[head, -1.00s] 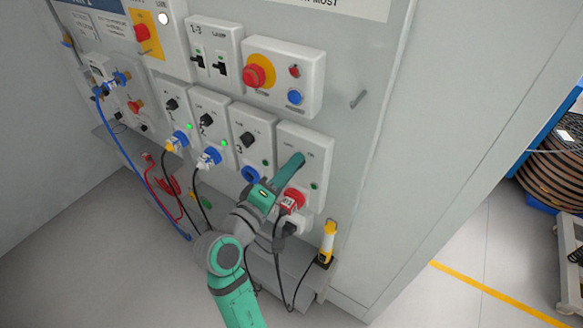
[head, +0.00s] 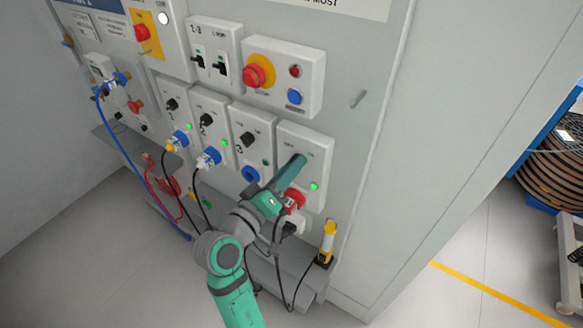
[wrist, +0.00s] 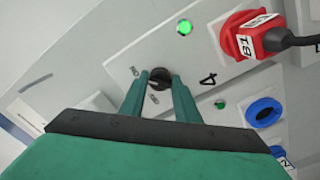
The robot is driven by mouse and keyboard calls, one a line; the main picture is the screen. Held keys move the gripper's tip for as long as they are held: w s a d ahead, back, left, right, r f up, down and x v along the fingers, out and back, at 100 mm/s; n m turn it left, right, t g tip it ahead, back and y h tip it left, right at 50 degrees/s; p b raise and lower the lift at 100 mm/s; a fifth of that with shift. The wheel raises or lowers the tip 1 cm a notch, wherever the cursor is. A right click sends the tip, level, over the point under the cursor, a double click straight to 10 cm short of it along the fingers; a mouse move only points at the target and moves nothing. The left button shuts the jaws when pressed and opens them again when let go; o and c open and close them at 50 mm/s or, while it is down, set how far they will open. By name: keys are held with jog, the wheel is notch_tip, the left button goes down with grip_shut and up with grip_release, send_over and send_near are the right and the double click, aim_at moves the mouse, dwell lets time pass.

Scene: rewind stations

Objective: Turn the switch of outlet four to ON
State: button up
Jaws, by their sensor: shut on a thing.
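The outlet four box (head: 316,152) is the rightmost in the lower row on the grey panel. Its black rotary switch (wrist: 159,80) sits between the two green fingers of my gripper (wrist: 160,86), which are shut on it; the number 4 shows beside it in the wrist view. In the head view my gripper (head: 296,162) covers the switch. The green lamp (wrist: 184,27) of this box is lit, and it also shows in the head view (head: 314,186). A red plug (wrist: 250,37) is in the outlet, below the switch in the head view.
Outlet three (head: 247,140) with an empty blue socket stands just left. Outlets with plugged-in cables are further left. A red emergency button (head: 255,75) is above. A yellow hand lamp (head: 328,240) and a hanging black cable are below right.

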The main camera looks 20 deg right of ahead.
jog(key=shift+f, duration=0.1)
jog(key=o, duration=1)
jog(key=v, duration=1.1)
